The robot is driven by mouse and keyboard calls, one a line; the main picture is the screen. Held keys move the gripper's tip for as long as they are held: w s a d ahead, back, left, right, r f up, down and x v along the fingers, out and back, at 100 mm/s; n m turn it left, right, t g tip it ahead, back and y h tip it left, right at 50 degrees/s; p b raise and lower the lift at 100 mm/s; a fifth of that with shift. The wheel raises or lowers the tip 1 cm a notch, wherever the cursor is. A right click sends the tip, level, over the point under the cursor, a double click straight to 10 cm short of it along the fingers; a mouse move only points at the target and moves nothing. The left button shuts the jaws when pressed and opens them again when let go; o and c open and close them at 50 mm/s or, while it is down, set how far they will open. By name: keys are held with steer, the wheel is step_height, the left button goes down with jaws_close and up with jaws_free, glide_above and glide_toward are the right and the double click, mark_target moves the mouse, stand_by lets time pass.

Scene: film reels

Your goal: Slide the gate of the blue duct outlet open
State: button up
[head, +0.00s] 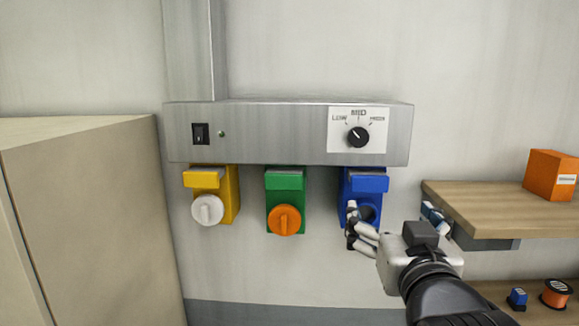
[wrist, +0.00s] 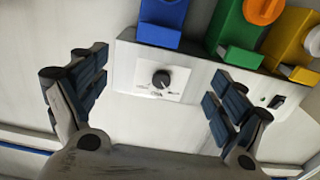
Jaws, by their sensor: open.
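The blue duct outlet (head: 351,184) hangs at the right under the grey metal duct box. Its gate tab (head: 370,183) is a flat blue lip near the top, close under the box. A dark round shape shows on its lower front, partly hidden by my fingers. The outlet and its lip also show at the top of the wrist view (wrist: 162,14). My gripper (head: 352,228) is open and empty, in front of the lower part of the blue outlet, with its fingers pointing left. In the wrist view my gripper (wrist: 155,76) has its fingers wide apart; contact is not visible.
The duct box (head: 265,132) carries a switch and a dial (head: 358,137). A green outlet (head: 274,204) with an orange cap and a yellow outlet (head: 229,198) with a white cap hang to the left. A wooden shelf (head: 490,205) stands right; a cabinet (head: 90,220) fills the left.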

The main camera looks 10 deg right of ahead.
mark_target(370, 183)
steer(key=p+x, duration=0.3)
steer(key=x, duration=1.4)
steer(key=shift+w+d+f, duration=0.2)
